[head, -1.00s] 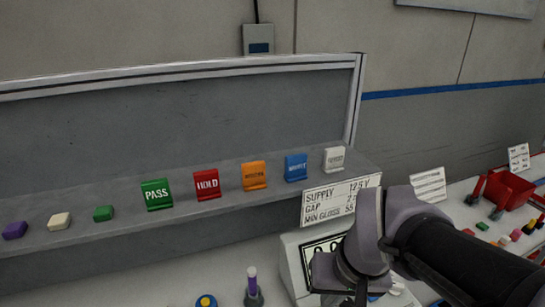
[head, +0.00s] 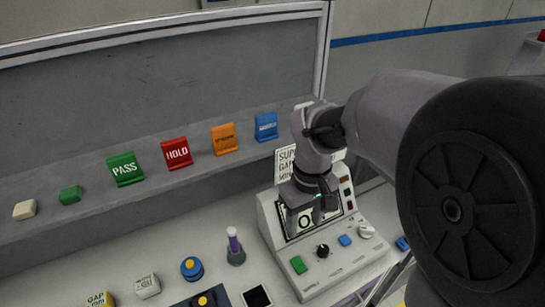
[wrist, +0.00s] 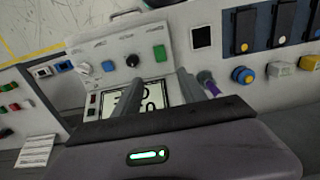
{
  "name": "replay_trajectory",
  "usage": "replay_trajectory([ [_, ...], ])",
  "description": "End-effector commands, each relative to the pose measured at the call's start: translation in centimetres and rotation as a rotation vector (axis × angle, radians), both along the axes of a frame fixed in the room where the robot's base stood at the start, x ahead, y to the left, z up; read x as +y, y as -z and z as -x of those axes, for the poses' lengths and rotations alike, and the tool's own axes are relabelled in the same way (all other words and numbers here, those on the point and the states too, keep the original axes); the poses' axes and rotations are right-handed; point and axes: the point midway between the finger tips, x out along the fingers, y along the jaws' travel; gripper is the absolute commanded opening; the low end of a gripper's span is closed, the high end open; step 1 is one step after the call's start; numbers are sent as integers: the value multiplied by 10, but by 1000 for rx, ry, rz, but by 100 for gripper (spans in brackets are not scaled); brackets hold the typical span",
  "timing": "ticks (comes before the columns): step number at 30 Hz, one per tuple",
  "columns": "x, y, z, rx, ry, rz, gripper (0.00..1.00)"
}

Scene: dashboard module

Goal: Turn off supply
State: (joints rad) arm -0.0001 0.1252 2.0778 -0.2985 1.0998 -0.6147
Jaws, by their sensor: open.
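The supply unit (head: 270,222) is a pale sloped console on the bench, with a lit display (head: 304,221) on its face. Along its lower front are a green button (head: 298,265), a black knob (head: 322,251), a blue button (head: 345,240) and a white knob (head: 366,231). Small dark and red elements (head: 346,181) line its right side. My gripper (head: 309,225) is open and empty above the display, hiding part of it. In the wrist view my two fingers (wrist: 159,77) frame the display, with the green button (wrist: 160,53) and black knob (wrist: 133,60) beyond them.
A shelf behind holds coloured signs, including PASS (head: 125,169) and HOLD (head: 177,153). A label card (head: 285,165) hangs behind the unit, partly covered by my arm.

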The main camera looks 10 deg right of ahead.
Motion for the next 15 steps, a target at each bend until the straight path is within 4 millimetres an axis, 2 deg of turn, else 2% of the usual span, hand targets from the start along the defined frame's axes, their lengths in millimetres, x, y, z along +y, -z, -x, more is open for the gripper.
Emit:
replay_trajectory([
  [9,0,95,2,4,2,-1,49],
  [15,0,147,2,3,3,-1,49],
])
